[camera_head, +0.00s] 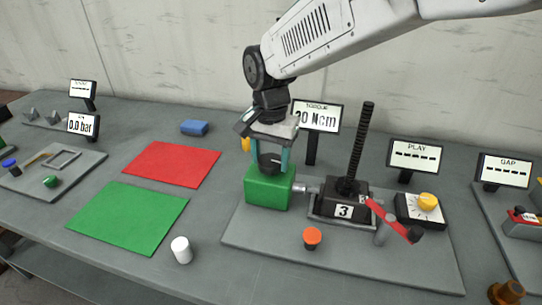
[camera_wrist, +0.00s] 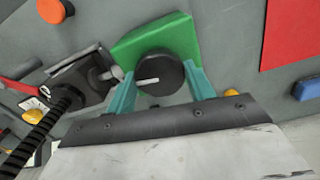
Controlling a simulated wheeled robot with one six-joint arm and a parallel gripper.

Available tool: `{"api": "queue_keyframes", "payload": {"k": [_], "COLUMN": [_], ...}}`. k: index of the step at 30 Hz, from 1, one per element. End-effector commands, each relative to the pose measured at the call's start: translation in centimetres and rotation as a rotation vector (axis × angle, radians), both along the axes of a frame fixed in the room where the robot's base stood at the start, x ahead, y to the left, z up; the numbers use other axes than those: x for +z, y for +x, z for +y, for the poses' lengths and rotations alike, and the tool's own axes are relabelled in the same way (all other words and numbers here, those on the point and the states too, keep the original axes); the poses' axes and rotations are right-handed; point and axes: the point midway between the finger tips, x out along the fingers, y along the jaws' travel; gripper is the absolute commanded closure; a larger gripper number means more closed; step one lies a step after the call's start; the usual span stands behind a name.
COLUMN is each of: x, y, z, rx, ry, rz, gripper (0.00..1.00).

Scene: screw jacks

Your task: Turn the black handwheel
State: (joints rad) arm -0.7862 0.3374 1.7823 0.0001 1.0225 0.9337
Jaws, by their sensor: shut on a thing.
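The black handwheel (camera_wrist: 160,74) is a round disc with a white mark, on top of a green block (camera_head: 268,188). In the head view the handwheel (camera_head: 269,162) is partly hidden between my fingers. My gripper (camera_head: 271,160) points down over the block, one teal finger on each side of the wheel. In the wrist view my gripper (camera_wrist: 161,82) is shut on the handwheel. A shaft joins the green block to a black screw jack (camera_head: 343,201) marked 3, with a tall threaded spindle (camera_head: 361,140).
A display (camera_head: 316,116) behind my gripper reads TORQUE, 20 Ncm. A red crank arm (camera_head: 388,217), an orange knob (camera_head: 312,237) and a yellow dial (camera_head: 427,202) are close by. Red (camera_head: 172,163) and green (camera_head: 128,217) mats lie to the left, with a white cylinder (camera_head: 181,249).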

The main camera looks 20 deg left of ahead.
Motion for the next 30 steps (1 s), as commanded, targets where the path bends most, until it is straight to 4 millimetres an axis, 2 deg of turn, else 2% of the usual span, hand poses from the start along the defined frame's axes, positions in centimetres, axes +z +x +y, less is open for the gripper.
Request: {"api": "queue_keyframes", "payload": {"k": [6,15,30], "x": [0.20,0.21,0.22], "y": [0.13,0.14,0.15], "z": [0.06,0.06,0.07], "rx": [-0.166,-0.311,-0.358], "ry": [0.003,0.004,0.004], "rz": [-0.005,-0.005,-0.005], "gripper": [0.70,0.70,0.70]}}
